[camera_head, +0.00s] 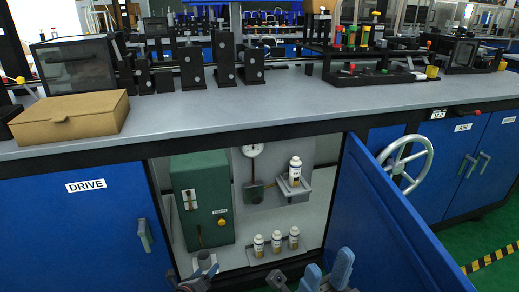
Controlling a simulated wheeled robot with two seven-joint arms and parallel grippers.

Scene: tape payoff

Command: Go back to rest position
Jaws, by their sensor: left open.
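My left gripper (196,277) is low in the picture, in front of the open cabinet's lower left part. It is open, with nothing seen in it. My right gripper (328,274) is at the bottom edge, right of centre, near the foot of the open blue door (372,225). Its blue-grey tips show, but most of it is cut off by the frame, so its opening is unclear. I see nothing held in it.
Inside the cabinet are a green box (203,200), a gauge (252,150), a bottle (295,170) on a small shelf and several bottles (276,242) lower down. A cardboard box (70,118) lies on the grey worktop (270,108). A handwheel (405,160) sticks out at the right.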

